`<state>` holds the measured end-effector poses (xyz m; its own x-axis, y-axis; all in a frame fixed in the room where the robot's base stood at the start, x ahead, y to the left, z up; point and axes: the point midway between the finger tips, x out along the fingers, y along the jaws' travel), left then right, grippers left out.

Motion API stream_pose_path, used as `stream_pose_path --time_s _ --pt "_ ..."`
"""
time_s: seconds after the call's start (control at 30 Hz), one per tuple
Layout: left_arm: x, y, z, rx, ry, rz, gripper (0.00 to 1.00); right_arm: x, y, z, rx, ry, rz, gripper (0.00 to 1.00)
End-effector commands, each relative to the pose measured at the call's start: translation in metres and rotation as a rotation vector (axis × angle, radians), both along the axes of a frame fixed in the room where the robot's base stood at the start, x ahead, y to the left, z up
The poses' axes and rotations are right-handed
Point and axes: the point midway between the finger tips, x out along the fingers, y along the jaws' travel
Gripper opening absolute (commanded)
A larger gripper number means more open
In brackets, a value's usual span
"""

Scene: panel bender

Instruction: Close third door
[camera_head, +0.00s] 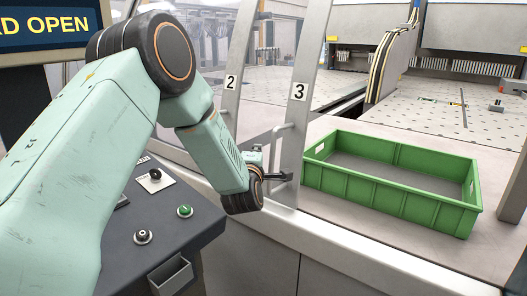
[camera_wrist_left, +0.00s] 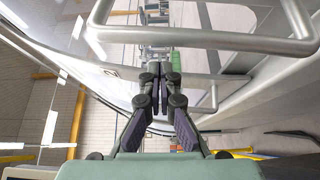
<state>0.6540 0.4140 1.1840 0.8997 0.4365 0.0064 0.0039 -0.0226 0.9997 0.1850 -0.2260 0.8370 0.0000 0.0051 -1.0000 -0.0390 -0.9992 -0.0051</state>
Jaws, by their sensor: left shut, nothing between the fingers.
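The third door (camera_head: 305,75) is a glazed panel with a light metal edge frame and a "3" label. To its right the machine front is open. Its tubular handle (camera_head: 283,137) stands low on the door, beside the frame. My left gripper (camera_head: 286,177) is shut and empty, low at the door's edge near the handle's lower end. Whether it touches the door is unclear. In the left wrist view its closed fingers (camera_wrist_left: 156,82) point ahead, with a metal handle bar (camera_wrist_left: 200,38) across the top and another handle (camera_wrist_left: 214,95) to the right. My right gripper is out of view.
A green crate (camera_head: 449,216) sits on the ledge just right of the door. The second door (camera_head: 236,75), labelled "2", is to the left. A control panel (camera_head: 190,235) with knobs and a green button stands below my left arm.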

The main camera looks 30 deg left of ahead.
Motion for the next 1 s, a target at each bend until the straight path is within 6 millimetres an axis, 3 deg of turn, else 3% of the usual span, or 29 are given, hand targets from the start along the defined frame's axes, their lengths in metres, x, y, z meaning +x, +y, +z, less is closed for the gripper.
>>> stream_pose_path --time_s 0.23,1.0 --pt "0.003 -0.019 0.0 0.001 0.0 0.0 0.0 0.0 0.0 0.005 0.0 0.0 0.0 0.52" --pt "0.009 -0.023 -0.001 0.001 -0.003 0.0 0.0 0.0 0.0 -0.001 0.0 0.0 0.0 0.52"
